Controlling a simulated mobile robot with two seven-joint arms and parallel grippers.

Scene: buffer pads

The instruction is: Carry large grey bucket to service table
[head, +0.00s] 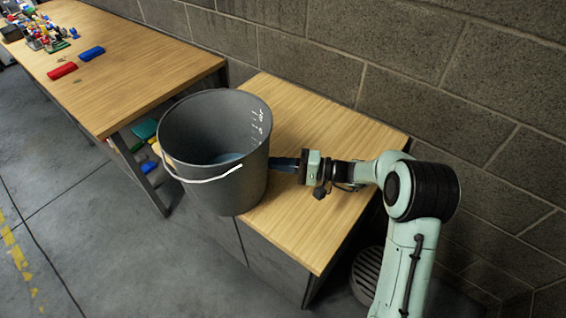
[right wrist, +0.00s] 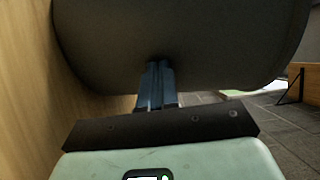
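The large grey bucket (head: 215,140) stands upright at the left end of a low wooden-topped cabinet (head: 315,215), close to its front edge. Some blue shows inside it, and a white handle (head: 205,179) hangs across its front. My right gripper (head: 284,163) is at the bucket's right side, below the rim. In the right wrist view its narrow blue fingers (right wrist: 157,85) are together, with their tips at the bucket wall (right wrist: 200,40). No part of the bucket shows between them. My left gripper is not in view. I cannot tell which surface is the service table.
A longer wooden table (head: 140,65) stands to the left, with a red block (head: 62,71), a blue block (head: 91,53) and small coloured pieces at its far end. A block wall (head: 400,60) runs behind. Grey floor (head: 110,250) lies open in front.

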